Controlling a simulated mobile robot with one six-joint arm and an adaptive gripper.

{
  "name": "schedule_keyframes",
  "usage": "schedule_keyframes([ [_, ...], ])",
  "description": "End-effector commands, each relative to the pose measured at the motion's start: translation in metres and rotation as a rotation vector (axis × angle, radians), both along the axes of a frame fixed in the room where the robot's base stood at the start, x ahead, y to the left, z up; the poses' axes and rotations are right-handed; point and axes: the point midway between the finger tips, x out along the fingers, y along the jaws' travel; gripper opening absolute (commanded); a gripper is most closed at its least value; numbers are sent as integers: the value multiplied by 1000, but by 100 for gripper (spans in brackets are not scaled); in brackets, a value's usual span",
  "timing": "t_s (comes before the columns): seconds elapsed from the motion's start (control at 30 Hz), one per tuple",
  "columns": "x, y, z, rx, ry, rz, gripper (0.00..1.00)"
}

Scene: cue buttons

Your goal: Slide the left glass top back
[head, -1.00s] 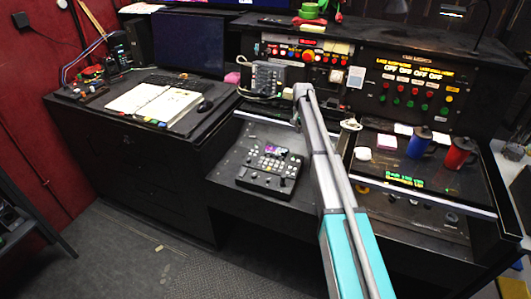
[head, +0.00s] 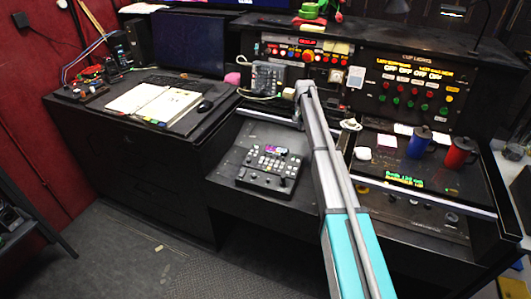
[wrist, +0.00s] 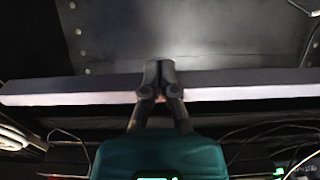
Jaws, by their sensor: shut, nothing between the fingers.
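The left glass top shows in the head view as a pale front rail (head: 265,117) set well back on the desk, in front of the upright control panel. The black control deck (head: 268,167) lies uncovered in front of it. My arm crosses the right part of the rail, and its end hides my fingers there. In the wrist view my gripper (wrist: 159,75) is shut and empty. Its fingertips overlap the long rail with a pale edge (wrist: 55,93); whether they touch it I cannot tell.
The right glass top's front rail (head: 440,204) sits nearer the front. A blue mug (head: 417,146) and a red mug (head: 458,153) stand on that side. A small grey phone-like box (head: 268,77) with a cable stands behind the left rail.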

Motion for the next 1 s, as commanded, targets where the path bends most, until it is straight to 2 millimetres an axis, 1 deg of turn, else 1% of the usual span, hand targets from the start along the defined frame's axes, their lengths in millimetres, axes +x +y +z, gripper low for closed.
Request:
schedule_keyframes([
  [0.27, 9, -3, 0, -2, -2, -1, 0],
  [0.9, 38, -14, 0, -2, -2, 0, 0],
  [1.0, 36, -13, 0, -1, -2, 0, 0],
])
